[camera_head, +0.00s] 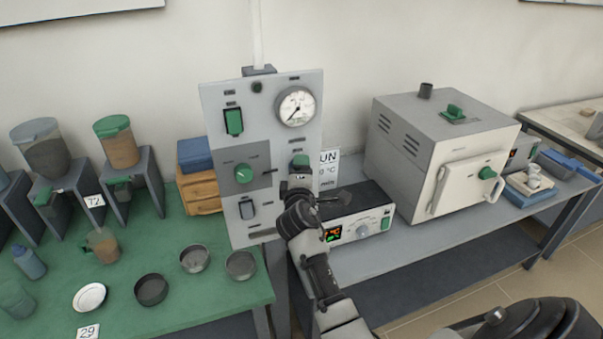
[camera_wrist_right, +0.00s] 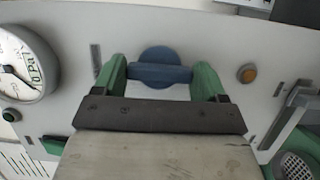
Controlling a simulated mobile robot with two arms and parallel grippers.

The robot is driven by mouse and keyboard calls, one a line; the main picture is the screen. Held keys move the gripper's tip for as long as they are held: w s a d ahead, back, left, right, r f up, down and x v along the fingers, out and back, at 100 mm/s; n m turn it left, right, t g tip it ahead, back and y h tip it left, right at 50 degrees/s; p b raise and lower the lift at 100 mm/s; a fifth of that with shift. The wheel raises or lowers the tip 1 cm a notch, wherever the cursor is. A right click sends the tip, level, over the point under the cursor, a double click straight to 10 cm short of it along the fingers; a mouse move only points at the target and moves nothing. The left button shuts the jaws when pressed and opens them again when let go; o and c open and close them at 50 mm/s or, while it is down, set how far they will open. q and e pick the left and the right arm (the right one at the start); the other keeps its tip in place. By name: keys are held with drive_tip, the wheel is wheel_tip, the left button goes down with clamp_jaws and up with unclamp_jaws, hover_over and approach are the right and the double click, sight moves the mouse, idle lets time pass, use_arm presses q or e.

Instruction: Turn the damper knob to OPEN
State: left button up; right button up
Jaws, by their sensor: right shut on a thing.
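A grey upright control panel (camera_head: 221,145) stands at the centre of the head view. My right gripper (camera_head: 299,172) is at the panel's right side, below the gauge. In the right wrist view, its two green fingers (camera_wrist_right: 160,75) are shut on the bar of a blue knob (camera_wrist_right: 160,54), one finger at each end. The bar lies level in that view. In the head view the knob is hidden behind the gripper. No label beside this knob can be read. Another knob, green (camera_head: 243,173), sits on a darker square left of my gripper. My left gripper is not in view.
A round gauge (camera_head: 295,106) is above my right gripper; it also shows in the wrist view (camera_wrist_right: 22,65). A controller box (camera_head: 362,228) and a furnace (camera_head: 400,150) stand to the right on the bench.

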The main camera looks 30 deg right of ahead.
drive_tip(key=shift+f, duration=0.1)
drive_tip(key=o, duration=0.9)
drive_tip(key=b+v, duration=0.2)
drive_tip(key=v, duration=0.9)
drive_tip(key=shift+w+d, duration=0.1)
